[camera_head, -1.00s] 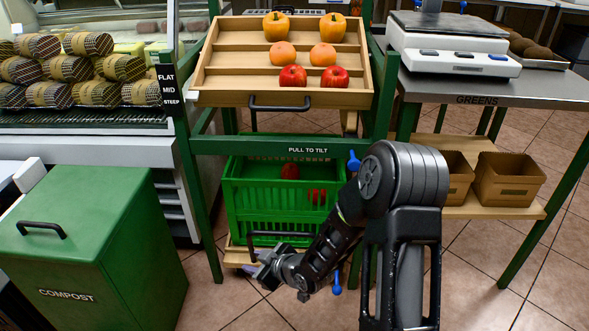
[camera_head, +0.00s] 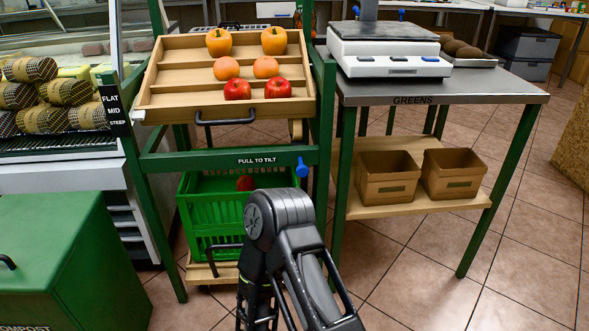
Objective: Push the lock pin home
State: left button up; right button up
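A blue lock pin knob (camera_head: 302,167) sticks out at the right post of the green stand (camera_head: 318,130), level with the "PULL TO TILT" bar (camera_head: 225,161). I cannot tell how deep it sits. The tilted wooden display tray (camera_head: 165,95) is above it, with a dark handle (camera_head: 226,118) on its front edge. One arm of mine, apparently the right, rises from the bottom edge and bends back down in front of the stand, below the knob. Its gripper is out of frame, and my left gripper is not visible either.
A green crate (camera_head: 205,205) stands low inside the stand, partly behind my arm. A greens table (camera_head: 440,92) with a scale (camera_head: 385,50) and two cardboard boxes (camera_head: 388,178) is at right. A green compost bin (camera_head: 70,255) is at lower left. Tiled floor (camera_head: 420,270) is open at lower right.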

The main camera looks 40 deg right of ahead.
aim_at(302, 171)
jog(key=i+j+z, duration=0.2)
jog(key=i, duration=0.2)
jog(key=z, duration=1.6)
